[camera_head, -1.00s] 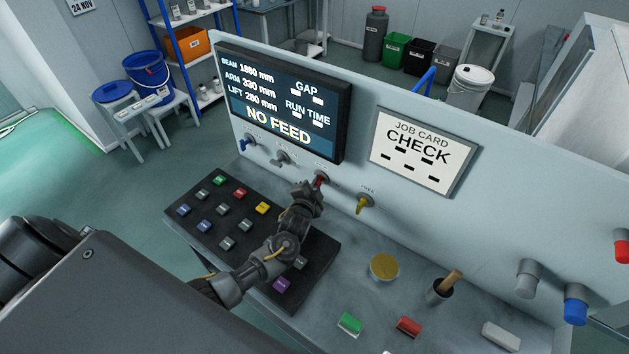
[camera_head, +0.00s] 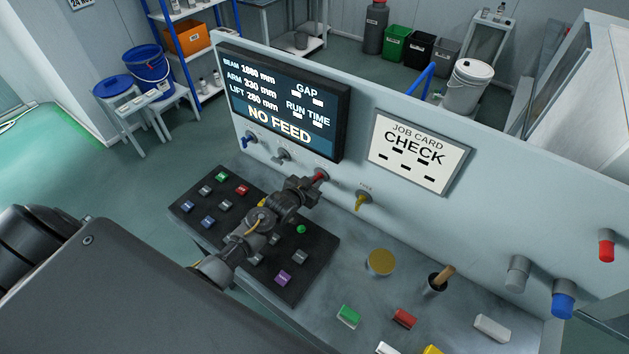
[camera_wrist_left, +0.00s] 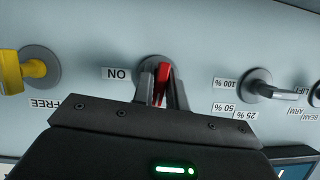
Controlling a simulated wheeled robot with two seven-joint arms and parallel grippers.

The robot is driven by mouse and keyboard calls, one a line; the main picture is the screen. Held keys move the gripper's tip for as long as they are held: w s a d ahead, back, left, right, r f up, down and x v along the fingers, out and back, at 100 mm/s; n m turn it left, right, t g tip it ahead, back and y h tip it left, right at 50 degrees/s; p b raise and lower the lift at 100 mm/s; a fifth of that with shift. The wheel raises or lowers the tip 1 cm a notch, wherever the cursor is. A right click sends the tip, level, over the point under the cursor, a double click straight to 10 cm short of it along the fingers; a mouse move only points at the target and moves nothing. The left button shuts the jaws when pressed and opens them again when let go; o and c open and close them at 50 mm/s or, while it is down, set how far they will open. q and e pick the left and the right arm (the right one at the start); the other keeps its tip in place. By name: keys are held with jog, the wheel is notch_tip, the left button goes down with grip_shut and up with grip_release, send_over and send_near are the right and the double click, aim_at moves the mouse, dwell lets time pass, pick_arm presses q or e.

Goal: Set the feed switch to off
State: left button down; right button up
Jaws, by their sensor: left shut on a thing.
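The red-handled switch (camera_head: 321,175) sits on the upright panel below the display. Its red handle (camera_wrist_left: 164,82) shows between the fingers in the left wrist view, with a grey round base behind it. An upside-down ON label (camera_wrist_left: 117,74) lies beside it there; any other label of this switch is hidden. My left gripper (camera_head: 315,180) is at the switch, and its fingers (camera_wrist_left: 157,88) are shut on the red handle. My right gripper is not in view. The display (camera_head: 285,105) reads NO FEED.
A dark button board (camera_head: 323,253) lies under my left arm. A job card (camera_head: 417,150) reads CHECK.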

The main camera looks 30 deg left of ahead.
pick_arm(q)
jog(key=shift+n+h, duration=0.3)
jog(key=shift+n, duration=0.1)
dwell(0.4)
jog(key=c, duration=1.5)
grip_release()
jog(key=b+v, duration=0.2)
jog(key=v, duration=0.8)
jog(key=shift+s+a+r, duration=0.15)
jog(key=shift+s+r, duration=0.1)
jog(key=shift+s, duration=0.1)
